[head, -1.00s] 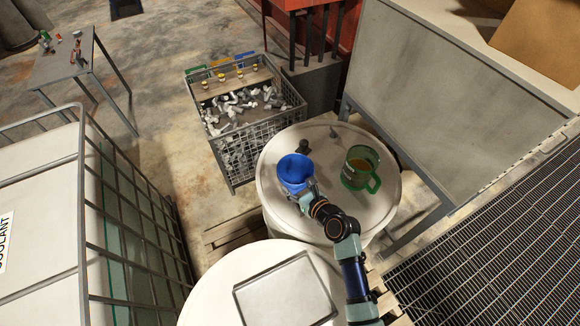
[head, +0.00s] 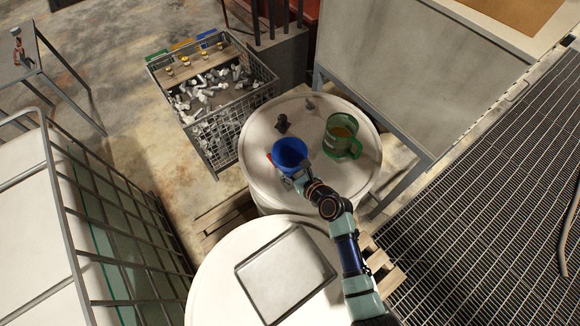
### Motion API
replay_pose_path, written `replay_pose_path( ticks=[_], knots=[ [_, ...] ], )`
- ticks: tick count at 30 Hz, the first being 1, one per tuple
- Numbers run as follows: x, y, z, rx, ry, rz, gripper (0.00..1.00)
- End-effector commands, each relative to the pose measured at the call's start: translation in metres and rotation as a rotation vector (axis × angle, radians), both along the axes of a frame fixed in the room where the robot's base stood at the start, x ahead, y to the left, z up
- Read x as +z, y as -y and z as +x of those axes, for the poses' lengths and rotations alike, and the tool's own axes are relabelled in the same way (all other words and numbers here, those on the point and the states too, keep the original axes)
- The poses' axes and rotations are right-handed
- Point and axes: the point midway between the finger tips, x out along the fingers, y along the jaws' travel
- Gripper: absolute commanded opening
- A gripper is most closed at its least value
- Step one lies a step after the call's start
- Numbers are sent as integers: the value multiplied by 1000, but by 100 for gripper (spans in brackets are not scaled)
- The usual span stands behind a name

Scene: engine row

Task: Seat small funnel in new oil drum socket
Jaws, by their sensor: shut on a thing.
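A blue funnel (head: 290,153) is in my gripper (head: 298,179), which is shut on its near side. The funnel is over the left part of the white top of the far drum (head: 345,183). Its wide mouth faces up toward the camera. Its spout is hidden beneath it, so I cannot tell whether it touches the drum. A small red thing (head: 269,157) shows at the funnel's left edge; a socket cannot be made out there. A black fitting (head: 282,124) stands on the drum top behind the funnel.
A green jug (head: 342,136) with amber liquid stands right of the funnel. A small grey fitting (head: 310,104) is at the drum's back. A nearer white drum (head: 222,270) carries a grey tray (head: 286,272). A wire crate (head: 238,112) of metal parts stands behind left.

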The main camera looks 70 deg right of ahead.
Motion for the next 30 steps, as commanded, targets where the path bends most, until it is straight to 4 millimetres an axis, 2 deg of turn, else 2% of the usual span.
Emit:
replay_pose_path(
  ticks=[29,30],
  knots=[
    [-70,0,0,0,-2,1,16],
    [-73,0,0,0,-3,2,10]
  ],
)
